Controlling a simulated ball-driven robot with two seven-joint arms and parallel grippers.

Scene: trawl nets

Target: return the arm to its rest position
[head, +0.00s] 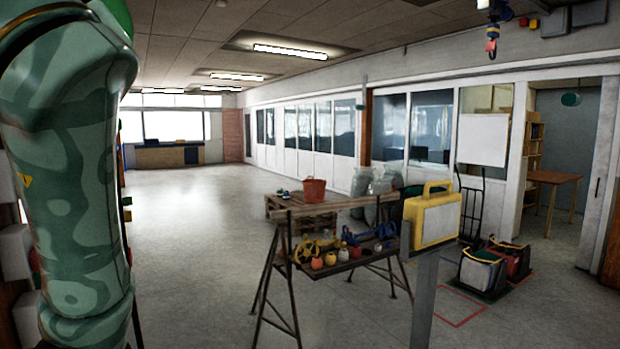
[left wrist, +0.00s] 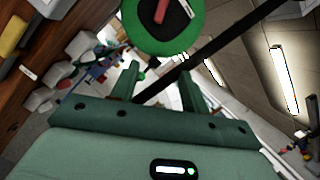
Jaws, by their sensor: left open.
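My left arm (head: 68,190), in green camouflage, stands raised close to the camera at the left edge of the head view. Its gripper is out of that picture. In the left wrist view my left gripper (left wrist: 160,88) shows two green fingers spread apart with nothing held between them. A dark bar crosses the picture behind the fingers. A green and black disc (left wrist: 160,22) with a red piece shows beyond the fingertips. I cannot tell how far it is from them. My right gripper is in neither view.
A trestle table (head: 345,259) with floats and tools stands ahead, with a red bucket (head: 314,189) on a pallet table behind. A yellow case (head: 434,217) is on a grey post (head: 422,300). Bags (head: 483,272) stand at right. A hook (head: 491,45) hangs above. Floor at centre left is clear.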

